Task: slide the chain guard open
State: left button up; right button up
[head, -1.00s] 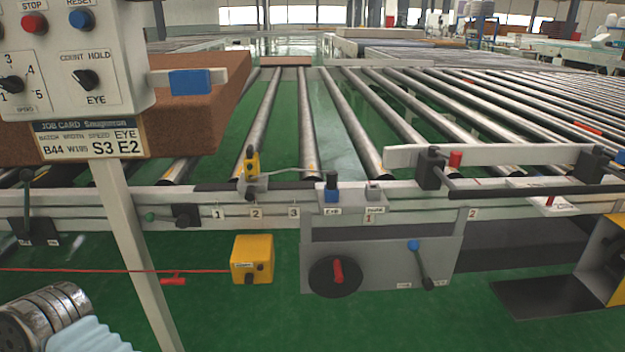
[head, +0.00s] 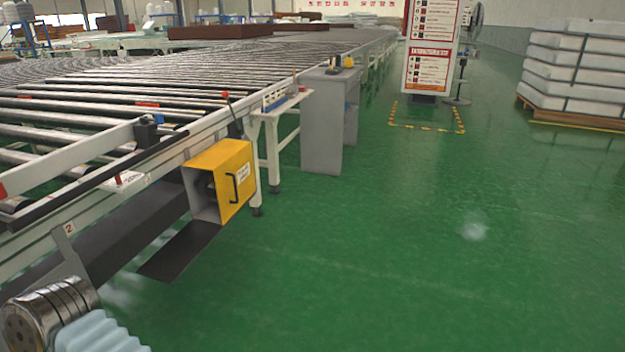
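The chain guard appears to be the yellow box-shaped cover (head: 232,170) with a black handle and a small white label, on the side of the roller conveyor (head: 62,232). Its near end is open and shows dark parts inside, too small to make out. A dark flat plate (head: 180,250) lies below it. A metal and pale-blue part of my own arm shows at the bottom left, well apart from the guard. Neither gripper's fingers are in view.
A grey cabinet (head: 324,125) and a white side stand (head: 268,150) are beyond the guard along the conveyor. A sign board (head: 430,60) stands at the back, with stacked white mattresses (head: 575,70) at the far right. The green floor (head: 400,260) in front is clear.

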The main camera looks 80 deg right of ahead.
aim_at(232, 161)
jog(key=z, duration=2.35)
jog(key=i+l, duration=0.15)
